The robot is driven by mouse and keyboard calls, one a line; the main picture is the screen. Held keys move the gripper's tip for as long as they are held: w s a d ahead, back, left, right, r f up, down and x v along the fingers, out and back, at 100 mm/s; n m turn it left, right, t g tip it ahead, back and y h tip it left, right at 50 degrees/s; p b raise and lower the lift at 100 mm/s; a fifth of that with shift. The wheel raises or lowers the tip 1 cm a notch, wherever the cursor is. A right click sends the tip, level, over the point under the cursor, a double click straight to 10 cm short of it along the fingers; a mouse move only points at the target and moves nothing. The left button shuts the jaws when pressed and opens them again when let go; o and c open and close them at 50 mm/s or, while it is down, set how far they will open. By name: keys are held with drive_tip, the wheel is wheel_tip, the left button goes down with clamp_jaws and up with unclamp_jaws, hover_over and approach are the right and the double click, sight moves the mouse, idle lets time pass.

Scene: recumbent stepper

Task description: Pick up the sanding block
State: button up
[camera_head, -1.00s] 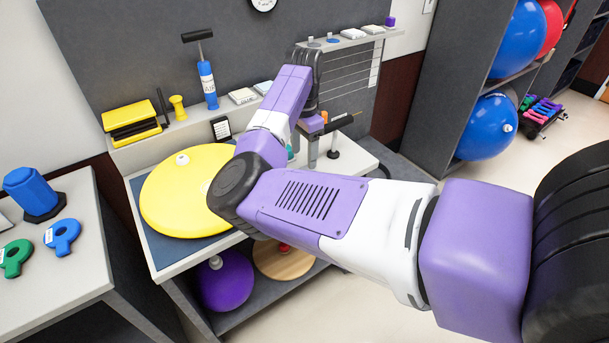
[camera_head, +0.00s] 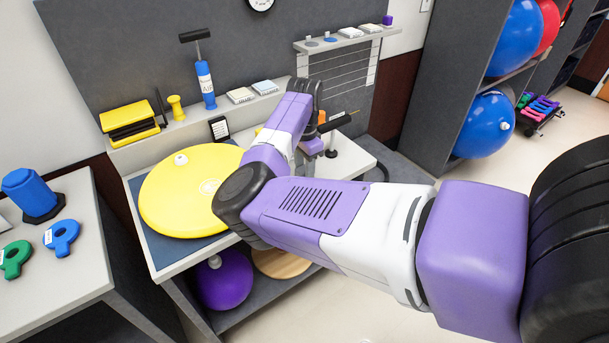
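I cannot surely pick out the sanding block; my arm hides part of the bench. My gripper (camera_head: 309,163) is over the right part of the white bench (camera_head: 350,162), mostly behind my purple wrist. Its fingers are too small and covered to tell whether they are open or hold anything. Just right of it, a dark rod-like tool with an orange part (camera_head: 322,117) stands at the back of the bench. A yellow and black block-shaped thing (camera_head: 130,118) sits on the back ledge at the left, far from my gripper.
A large yellow disc (camera_head: 180,200) covers the bench's left part. A blue pump (camera_head: 206,85) and a yellow spool-shaped thing (camera_head: 177,107) stand on the ledge. A side table (camera_head: 60,285) holds blue and green things. A shelf with blue balls (camera_head: 485,127) stands right.

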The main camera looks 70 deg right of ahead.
sight(304, 168)
clamp_jaws()
wheel_tip(304, 168, up, 20)
idle(0.5)
